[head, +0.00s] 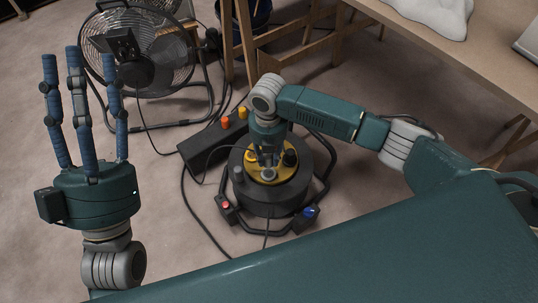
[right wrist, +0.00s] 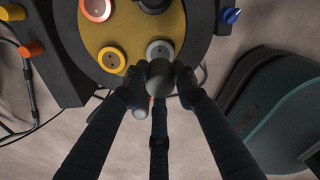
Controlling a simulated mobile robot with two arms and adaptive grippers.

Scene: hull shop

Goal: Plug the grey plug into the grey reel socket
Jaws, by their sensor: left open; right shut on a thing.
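My right gripper (head: 266,158) points down over the reel (head: 272,200), a black drum with a yellow face. In the right wrist view its fingers are shut on the grey plug (right wrist: 160,82). The grey socket (right wrist: 160,48) on the yellow face (right wrist: 130,32) lies just beyond the plug, which overlaps its near edge in the picture. I cannot tell whether plug and socket touch; the fingers hide the contact in the head view. My left gripper (head: 82,62) is open, empty and raised at the left, well away from the reel.
Yellow (right wrist: 111,60) and red (right wrist: 97,8) sockets sit beside the grey one. A black power strip (head: 205,147) with orange and yellow plugs lies behind the reel. Red (head: 225,204) and blue (head: 309,212) plugs sit at its frame. A fan (head: 165,55) and workbench (head: 480,60) stand behind.

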